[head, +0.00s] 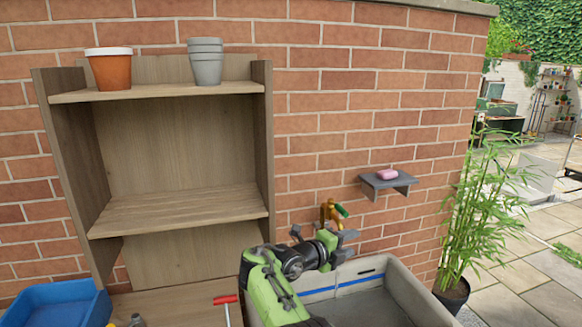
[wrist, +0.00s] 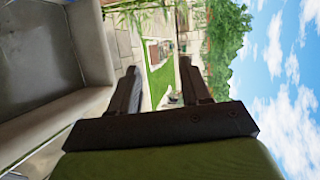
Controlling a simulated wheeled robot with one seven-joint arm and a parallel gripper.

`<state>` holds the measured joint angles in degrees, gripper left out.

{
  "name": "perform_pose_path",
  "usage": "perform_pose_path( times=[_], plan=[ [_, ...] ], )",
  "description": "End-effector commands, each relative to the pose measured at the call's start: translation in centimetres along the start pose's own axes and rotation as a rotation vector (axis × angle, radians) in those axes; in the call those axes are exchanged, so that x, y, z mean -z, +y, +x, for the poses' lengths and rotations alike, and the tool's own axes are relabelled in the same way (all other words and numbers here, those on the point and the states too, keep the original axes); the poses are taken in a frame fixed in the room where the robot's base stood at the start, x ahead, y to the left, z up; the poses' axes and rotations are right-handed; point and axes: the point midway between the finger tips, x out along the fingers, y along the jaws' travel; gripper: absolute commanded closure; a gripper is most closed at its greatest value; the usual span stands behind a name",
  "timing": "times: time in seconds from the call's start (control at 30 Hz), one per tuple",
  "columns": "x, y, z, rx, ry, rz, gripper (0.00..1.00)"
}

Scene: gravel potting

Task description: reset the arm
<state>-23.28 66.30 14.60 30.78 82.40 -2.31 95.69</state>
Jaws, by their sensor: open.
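My gripper (wrist: 163,82) is open and empty in the wrist view, with its two dark fingers apart and nothing between them. In the head view my green and black arm rises at the bottom centre, and my gripper (head: 347,245) is above the back left of the grey sink (head: 408,296). Its fingers are small there and hard to make out. The sink also shows at the left of the wrist view (wrist: 50,65), which is turned on its side and looks out to a garden and sky.
A brass tap (head: 329,212) on the brick wall is close behind my gripper. A small shelf (head: 398,181) holds pink soap (head: 387,174). A wooden shelf unit (head: 180,212) holds terracotta (head: 110,72) and grey pots (head: 206,65). A blue crate (head: 60,305) and red-handled tool (head: 225,299) are lower left.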

Motion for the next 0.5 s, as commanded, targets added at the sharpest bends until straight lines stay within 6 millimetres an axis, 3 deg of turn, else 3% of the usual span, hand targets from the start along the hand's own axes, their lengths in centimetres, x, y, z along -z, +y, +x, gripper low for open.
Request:
perform_pose_path(
  times=[0.27,0.5],
  plan=[
    [-0.6,-3.0,-0.3,-0.034,-0.075,-0.101,0.53],
    [-0.5,-6.7,-1.1,-0.069,-0.178,-0.259,0.53]
  ],
)
